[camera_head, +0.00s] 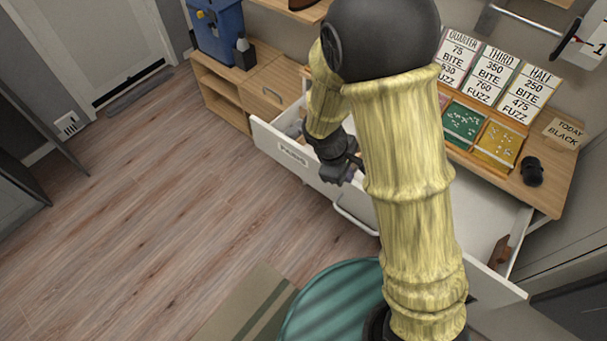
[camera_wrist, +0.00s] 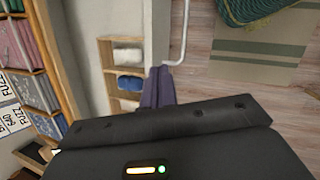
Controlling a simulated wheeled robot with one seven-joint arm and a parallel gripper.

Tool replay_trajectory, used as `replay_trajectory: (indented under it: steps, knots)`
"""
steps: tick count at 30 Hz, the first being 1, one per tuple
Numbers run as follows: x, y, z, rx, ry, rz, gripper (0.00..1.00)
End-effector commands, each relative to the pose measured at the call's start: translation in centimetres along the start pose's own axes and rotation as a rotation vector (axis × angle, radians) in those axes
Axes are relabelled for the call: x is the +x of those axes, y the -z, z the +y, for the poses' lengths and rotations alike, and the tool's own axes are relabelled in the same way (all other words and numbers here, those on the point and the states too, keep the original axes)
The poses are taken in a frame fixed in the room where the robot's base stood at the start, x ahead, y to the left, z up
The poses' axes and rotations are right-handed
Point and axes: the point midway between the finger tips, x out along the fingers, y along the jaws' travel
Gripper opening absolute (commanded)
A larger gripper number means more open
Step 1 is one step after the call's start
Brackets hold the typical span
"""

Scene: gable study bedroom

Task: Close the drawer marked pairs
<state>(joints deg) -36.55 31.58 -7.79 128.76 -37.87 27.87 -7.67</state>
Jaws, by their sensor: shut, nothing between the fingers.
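The drawer marked pairs (camera_head: 318,173) stands pulled out of the wooden desk, with its label (camera_head: 292,153) at the left of its pale front. Its bar handle (camera_head: 356,217) sits below my gripper and also shows in the wrist view (camera_wrist: 185,35). The front appears to run on behind my arm to the lower right. My gripper (camera_head: 354,166) is shut and empty, near the top of the drawer front; contact cannot be told. In the wrist view its dark fingers (camera_wrist: 158,88) lie beside a wooden divider (camera_wrist: 107,70) holding white and blue soft items.
A teal round seat or pouf (camera_head: 335,300) and a striped rug (camera_head: 245,305) lie in front of the drawer. Wooden floor to the left is clear. The desk top (camera_head: 550,185) holds cards, colored trays and a black cup (camera_head: 532,171). A blue bin (camera_head: 218,35) stands behind left.

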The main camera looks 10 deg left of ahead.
Motion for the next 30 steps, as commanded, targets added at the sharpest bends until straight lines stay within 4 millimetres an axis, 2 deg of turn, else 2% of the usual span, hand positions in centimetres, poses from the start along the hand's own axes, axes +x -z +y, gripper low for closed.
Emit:
replay_trajectory:
  steps: [1,8,12,15,18,20,30]
  knots:
    - [0.7,1.9,-0.5,-0.120,-0.035,-0.027,0.00]
    - [3.1,9.6,-2.7,-0.625,-0.224,-0.149,0.00]
    - [4.3,14.5,-4.8,-0.926,-0.363,-0.225,0.00]
    - [4.9,17.4,-6.3,-1.099,-0.453,-0.270,0.00]
    - [5.2,19.1,-7.3,-1.199,-0.510,-0.298,0.00]
    - [5.2,19.5,-7.6,-1.226,-0.526,-0.305,0.00]
    - [5.3,19.6,-7.6,-1.229,-0.527,-0.304,0.00]
